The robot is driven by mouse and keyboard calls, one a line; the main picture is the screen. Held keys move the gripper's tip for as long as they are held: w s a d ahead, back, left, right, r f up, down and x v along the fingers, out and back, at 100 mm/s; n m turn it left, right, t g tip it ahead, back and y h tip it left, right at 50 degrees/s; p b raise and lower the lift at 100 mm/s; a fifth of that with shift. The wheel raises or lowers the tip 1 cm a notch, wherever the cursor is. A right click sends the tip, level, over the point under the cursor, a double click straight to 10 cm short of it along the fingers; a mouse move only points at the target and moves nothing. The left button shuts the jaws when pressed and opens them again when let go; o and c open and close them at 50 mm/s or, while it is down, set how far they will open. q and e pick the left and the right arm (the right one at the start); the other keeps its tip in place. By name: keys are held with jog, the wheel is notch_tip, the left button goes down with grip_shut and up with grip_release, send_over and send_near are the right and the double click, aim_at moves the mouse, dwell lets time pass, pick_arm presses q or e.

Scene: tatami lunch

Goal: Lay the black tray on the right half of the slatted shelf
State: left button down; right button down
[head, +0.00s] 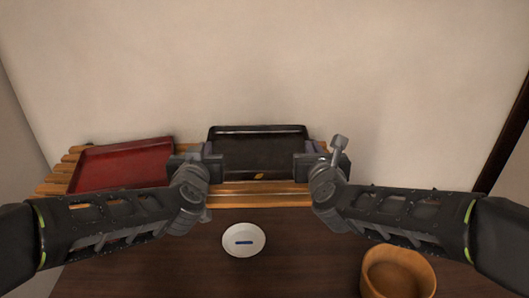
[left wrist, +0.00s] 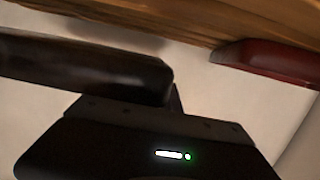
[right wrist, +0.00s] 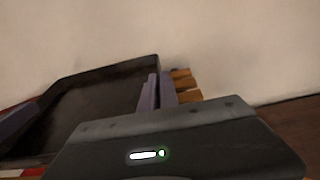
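The black tray (head: 262,152) is between my two grippers in the head view, with a small gold mark near its front edge. It hangs over the right part of the slatted shelf (head: 250,201); the left wrist view shows a gap between tray (left wrist: 80,68) and shelf (left wrist: 180,22). My right gripper (head: 307,160) is shut on the tray's right rim, and its fingers show close together in the right wrist view (right wrist: 157,93). My left gripper (head: 209,156) is at the tray's left rim and appears shut on it; its fingertips are mostly hidden.
A red tray (head: 122,165) lies on the shelf's left half, close to my left gripper. A white oval dish (head: 243,240) is on the dark table in front of the shelf. A wooden bowl (head: 398,275) stands at the front right. A plain wall is behind.

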pick_arm(q)
jog(key=shift+w+d, duration=0.2)
jog(key=shift+w, duration=0.15)
pick_arm(e)
jog(key=shift+w+d, duration=0.2)
jog(key=shift+w, duration=0.3)
pick_arm(q)
jog(key=shift+s+r, duration=0.1)
jog(key=shift+s, duration=0.1)
pick_arm(e)
jog(key=shift+s+r, duration=0.15)
jog(key=shift+s, duration=0.05)
pick_arm(q)
jog(key=shift+w+f, duration=0.1)
jog(key=shift+f, duration=0.1)
pick_arm(e)
jog(key=shift+f, duration=0.2)
